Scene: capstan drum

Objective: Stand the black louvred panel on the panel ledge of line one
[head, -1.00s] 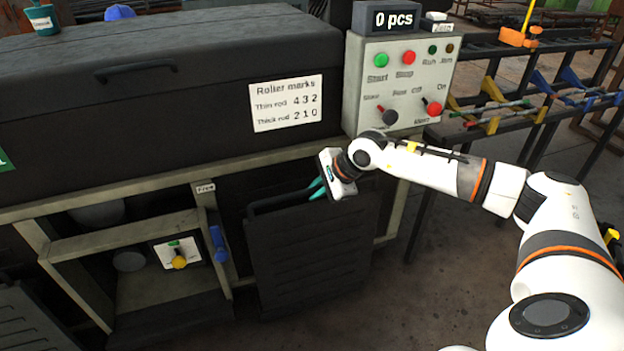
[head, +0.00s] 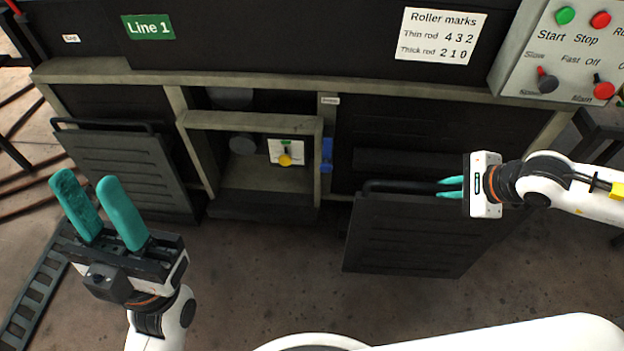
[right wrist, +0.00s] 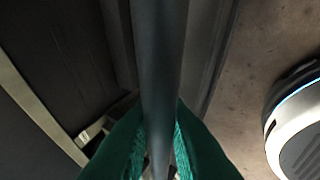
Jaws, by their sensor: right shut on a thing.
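The black louvred panel (head: 415,235) hangs upright, slightly tilted, in front of the machine's right-hand bay, low near the floor. My right gripper (head: 450,187) is shut on the bar handle along its top edge. In the right wrist view the dark bar (right wrist: 160,60) runs between the green fingers (right wrist: 160,145). Whether the panel's lower edge touches anything is unclear. My left gripper (head: 93,185) is open and empty at lower left. A green Line 1 sign (head: 148,27) is on the machine's front. I cannot tell for sure which part is the panel ledge.
A second louvred panel (head: 125,165) leans at the left bay. Between the bays is a framed opening with a yellow-knobbed valve plate (head: 286,153) and a blue handle (head: 327,155) beside it. A control box (head: 560,50) is at upper right. Floor in front is clear.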

